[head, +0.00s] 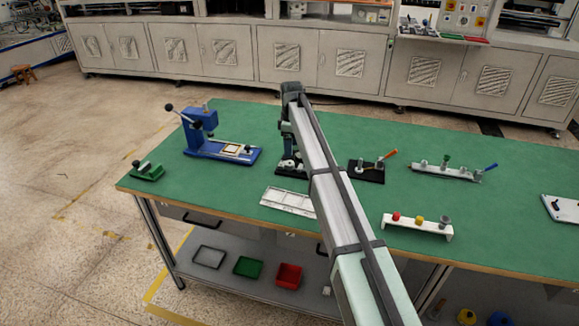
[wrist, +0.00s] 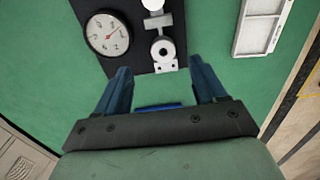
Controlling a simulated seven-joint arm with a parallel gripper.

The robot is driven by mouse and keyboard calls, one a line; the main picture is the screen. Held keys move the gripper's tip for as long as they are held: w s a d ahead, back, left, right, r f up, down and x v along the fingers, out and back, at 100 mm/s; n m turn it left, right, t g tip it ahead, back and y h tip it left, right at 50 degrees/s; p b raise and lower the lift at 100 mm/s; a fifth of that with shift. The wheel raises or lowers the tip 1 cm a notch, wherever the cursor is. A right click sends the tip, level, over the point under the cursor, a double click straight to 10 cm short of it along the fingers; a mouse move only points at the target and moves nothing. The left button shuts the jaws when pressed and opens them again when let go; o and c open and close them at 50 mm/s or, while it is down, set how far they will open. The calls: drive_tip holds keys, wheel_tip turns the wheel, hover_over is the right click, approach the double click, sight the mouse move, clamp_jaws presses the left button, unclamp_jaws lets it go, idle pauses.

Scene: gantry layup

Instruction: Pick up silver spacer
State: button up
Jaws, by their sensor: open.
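A silver ring-shaped part with a dark centre hole (wrist: 163,49), which may be the silver spacer, sits on a black-based dial gauge fixture (wrist: 135,50) in the wrist view. My gripper (wrist: 160,76) is open, its two blue fingers apart near the fixture's edge, just short of the ring part. Nothing is clearly held between the fingertips. In the head view a grey round piece (head: 445,221) stands at the right end of a white rack (head: 420,229), beside a yellow and a red piece. My arm partly hides the gauge fixture there.
A blue press (head: 215,143) stands to the left. A white tray (head: 288,201) lies near the front edge. A black stand with an orange-handled tool (head: 367,172) and a white holder with a blue-handled tool (head: 445,172) stand to the right. Green tabletop (head: 330,125) is clear between them.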

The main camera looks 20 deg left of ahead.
sight(289, 163)
drive_tip(key=shift+s+a+f, duration=0.1)
drive_tip(key=shift+a+f, duration=0.05)
drive_tip(key=shift+f, duration=1.65)
drive_tip(key=shift+s+a+f, duration=0.1)
drive_tip(key=shift+a+f, duration=0.05)
drive_tip(key=shift+f, duration=1.65)
drive_tip(key=shift+c, duration=0.3)
drive_tip(key=c, duration=1.2)
